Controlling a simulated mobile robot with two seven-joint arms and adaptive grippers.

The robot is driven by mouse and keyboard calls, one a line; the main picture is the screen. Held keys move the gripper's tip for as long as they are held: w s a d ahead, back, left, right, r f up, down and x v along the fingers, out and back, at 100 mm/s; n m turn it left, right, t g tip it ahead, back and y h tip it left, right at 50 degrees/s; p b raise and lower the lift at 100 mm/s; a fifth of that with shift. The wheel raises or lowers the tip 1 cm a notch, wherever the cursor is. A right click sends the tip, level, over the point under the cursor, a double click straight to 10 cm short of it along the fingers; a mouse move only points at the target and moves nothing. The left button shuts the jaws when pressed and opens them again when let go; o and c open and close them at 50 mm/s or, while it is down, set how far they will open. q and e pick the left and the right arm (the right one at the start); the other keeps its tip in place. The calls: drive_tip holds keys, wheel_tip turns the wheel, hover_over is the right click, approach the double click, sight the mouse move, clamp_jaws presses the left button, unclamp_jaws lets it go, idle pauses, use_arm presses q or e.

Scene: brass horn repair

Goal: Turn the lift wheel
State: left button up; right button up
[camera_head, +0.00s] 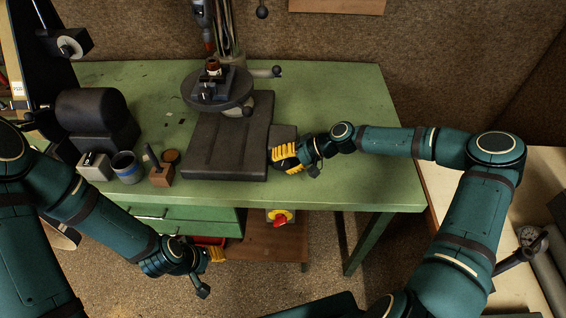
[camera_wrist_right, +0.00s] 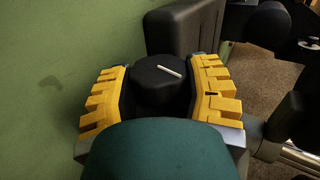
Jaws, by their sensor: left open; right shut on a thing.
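The lift wheel (camera_wrist_right: 163,82) is a dark round knob with a white line on top, seen in the right wrist view. My right gripper (camera_wrist_right: 160,92) has its yellow fingers on both sides of it and is shut on it. In the head view, my right gripper (camera_head: 288,158) is at the right edge of the drill press base (camera_head: 225,145) and hides most of the wheel. My left gripper (camera_head: 212,255) is open, low in front of the bench and apart from the wheel.
The green bench (camera_head: 340,110) is clear at the right. A red and yellow switch (camera_head: 280,217) is below the front edge.

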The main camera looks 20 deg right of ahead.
sight(289, 161)
drive_tip(key=shift+s+a+f, duration=0.15)
drive_tip(key=shift+s+f, duration=0.1)
drive_tip(key=shift+s, duration=0.1)
drive_tip(key=o, duration=1.2)
drive_tip(key=shift+d+r, duration=0.3)
drive_tip(key=shift+d, duration=0.2)
drive_tip(key=shift+r+v, duration=0.25)
drive_tip(key=shift+v, duration=3.3)
drive_tip(key=shift+w+a, duration=0.1)
drive_tip(key=shift+w, duration=0.05)
drive_tip(key=shift+f, duration=0.1)
